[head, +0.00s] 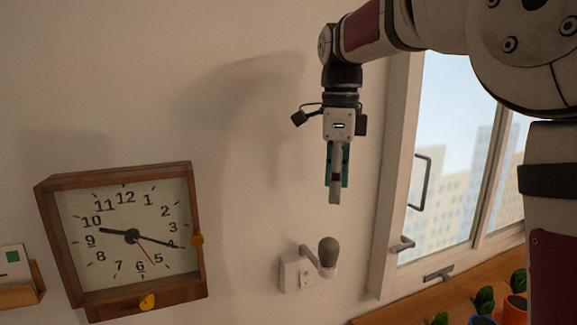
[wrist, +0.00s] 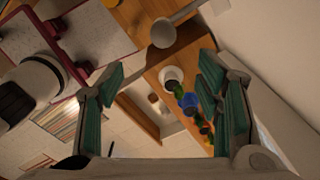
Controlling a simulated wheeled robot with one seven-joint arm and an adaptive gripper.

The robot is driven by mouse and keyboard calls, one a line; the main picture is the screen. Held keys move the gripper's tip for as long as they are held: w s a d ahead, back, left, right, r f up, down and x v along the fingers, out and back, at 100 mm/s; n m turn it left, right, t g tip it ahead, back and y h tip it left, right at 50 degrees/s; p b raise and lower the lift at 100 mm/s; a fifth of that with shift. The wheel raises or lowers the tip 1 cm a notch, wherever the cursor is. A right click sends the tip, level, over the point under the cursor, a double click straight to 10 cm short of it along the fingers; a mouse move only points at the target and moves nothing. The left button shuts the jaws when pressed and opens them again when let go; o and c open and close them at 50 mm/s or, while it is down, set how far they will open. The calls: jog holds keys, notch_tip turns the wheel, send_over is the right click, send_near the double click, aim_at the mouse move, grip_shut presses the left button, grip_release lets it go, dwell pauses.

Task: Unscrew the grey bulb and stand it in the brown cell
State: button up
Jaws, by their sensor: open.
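The grey bulb (head: 328,251) stands upright at the end of a short arm on a white wall fixture (head: 296,275). In the wrist view the bulb (wrist: 163,33) shows from above, near the top middle, beyond the gap between the fingers. My gripper (head: 337,198) points down above the bulb, clearly apart from it. It also shows in the wrist view (wrist: 160,78), with its green-padded fingers spread and nothing between them. I cannot pick out the brown cell with certainty in either view.
A wooden clock (head: 122,240) hangs left of the bulb. A window frame (head: 396,170) stands to the right. Below it, a wooden ledge (head: 390,316) carries small potted plants (head: 515,305). The wall between clock and fixture is clear.

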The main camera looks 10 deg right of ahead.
aim_at(329, 237)
jog(key=f, duration=0.4)
jog(key=f+p, duration=0.1)
jog(key=f, duration=0.4)
jog(key=f+p, duration=0.1)
jog(key=f, duration=0.3)
jog(key=shift+w+a+f, duration=0.2)
jog(key=shift+w+f, duration=0.15)
jog(key=c, duration=1.3)
jog(key=n+p, duration=0.1)
jog(key=n, duration=0.2)
jog(key=shift+r+n, duration=0.1)
jog(key=shift+n, duration=0.3)
jog(key=n, duration=0.5)
